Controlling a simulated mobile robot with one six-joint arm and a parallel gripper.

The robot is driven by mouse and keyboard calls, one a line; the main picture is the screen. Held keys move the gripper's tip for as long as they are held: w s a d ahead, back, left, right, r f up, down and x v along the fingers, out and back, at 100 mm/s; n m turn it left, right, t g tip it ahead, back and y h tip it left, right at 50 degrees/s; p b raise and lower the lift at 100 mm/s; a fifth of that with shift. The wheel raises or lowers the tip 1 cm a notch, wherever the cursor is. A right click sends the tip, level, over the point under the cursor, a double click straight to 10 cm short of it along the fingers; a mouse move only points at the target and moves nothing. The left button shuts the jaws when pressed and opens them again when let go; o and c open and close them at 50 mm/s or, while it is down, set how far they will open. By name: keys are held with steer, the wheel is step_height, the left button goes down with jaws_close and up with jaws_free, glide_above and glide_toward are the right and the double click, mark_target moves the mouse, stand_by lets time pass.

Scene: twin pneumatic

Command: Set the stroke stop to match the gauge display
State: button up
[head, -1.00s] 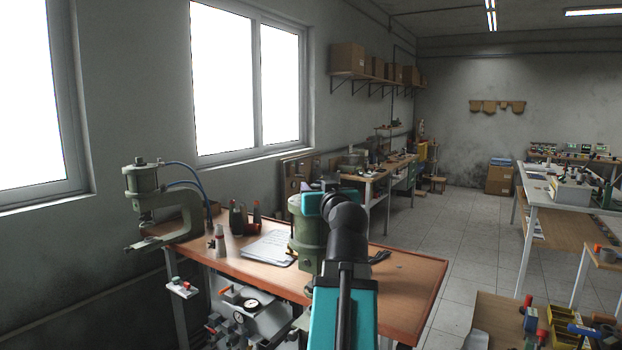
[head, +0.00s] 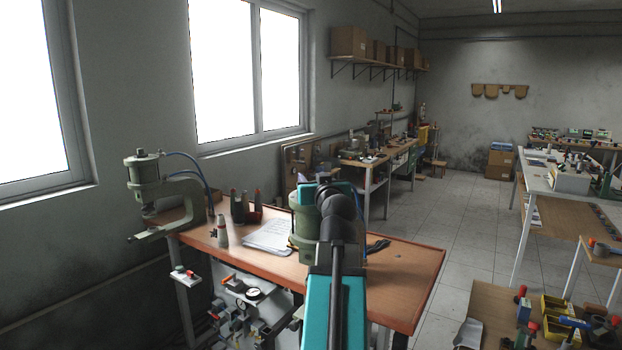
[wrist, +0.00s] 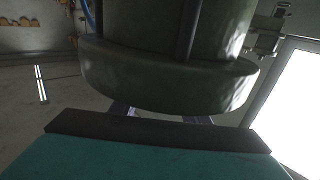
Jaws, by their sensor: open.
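Two green pneumatic presses stand on the wooden bench. The left press (head: 165,190) shows whole, with a small knob (head: 147,152) on its cylinder top. The second press's green cylinder (head: 304,225) is partly hidden behind my teal and black arm. A green cylinder body (wrist: 165,85) fills the upper middle of the wrist view, very close to my gripper (wrist: 160,114). My gripper is open, its fingertips mostly hidden by the cylinder's lower rim. A round gauge (head: 254,292) sits on equipment below the bench front; its reading is too small to tell. I cannot identify the stroke stop for certain.
Papers (head: 268,237), a bottle (head: 222,232) and red-topped containers (head: 244,208) stand between the presses. The bench's right end (head: 405,285) is mostly clear. A lower table (head: 490,300) with yellow bins is at bottom right. Tiled floor is open beyond the bench.

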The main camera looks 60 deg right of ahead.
stand_by(0.3)
jaws_close()
steer(key=shift+a+f, duration=0.1)
steer(key=shift+a, duration=0.05)
